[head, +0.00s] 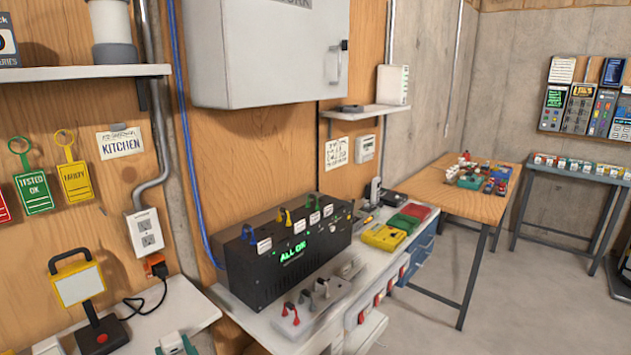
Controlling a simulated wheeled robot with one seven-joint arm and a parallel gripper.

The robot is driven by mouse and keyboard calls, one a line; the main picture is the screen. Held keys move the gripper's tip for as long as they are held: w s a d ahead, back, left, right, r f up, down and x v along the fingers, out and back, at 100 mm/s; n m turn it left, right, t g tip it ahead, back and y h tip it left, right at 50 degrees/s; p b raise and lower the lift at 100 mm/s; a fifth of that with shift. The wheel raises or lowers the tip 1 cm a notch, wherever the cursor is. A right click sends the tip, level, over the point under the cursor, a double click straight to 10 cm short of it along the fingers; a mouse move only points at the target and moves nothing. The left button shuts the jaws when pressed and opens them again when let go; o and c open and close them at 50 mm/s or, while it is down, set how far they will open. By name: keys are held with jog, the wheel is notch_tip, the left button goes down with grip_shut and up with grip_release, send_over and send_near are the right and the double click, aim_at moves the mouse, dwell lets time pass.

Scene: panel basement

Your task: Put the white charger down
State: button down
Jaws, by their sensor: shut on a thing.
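At the bottom edge of the head view, left of centre, a small white block, which looks like the white charger (173,342), sits between two green fingertips. These look like my gripper (176,347), shut on the charger. The rest of my gripper and arm is cut off below the frame. The charger is by the front edge of the white left bench (190,311). I cannot tell whether it touches the bench top.
A yellow-framed lamp (78,284) and a black cable (150,309) are on the left bench. A black "ALL OK" tester (285,262) stands on the middle bench, with a plug strip (305,312) before it. Some bare bench top shows right of the lamp.

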jog(key=s+d+f+m+t+h, duration=0.1)
jog(key=d+f+m+h, duration=0.1)
jog(key=d+f, duration=0.7)
jog(key=d+f+m+t+h, duration=0.1)
jog(key=d+f+m+h, duration=0.2)
jog(key=d+f, duration=0.6)
jog(key=s+d+f+m+t+h, duration=0.1)
jog(key=d+f+h, duration=0.5)
jog(key=f, duration=2.1)
jog(key=d+m+t, duration=0.1)
jog(key=d, duration=0.2)
jog(key=shift+s+f+m, duration=0.3)
jog(key=shift+f+m, duration=0.1)
jog(key=shift+w+a, duration=0.1)
jog(key=shift+w, duration=0.05)
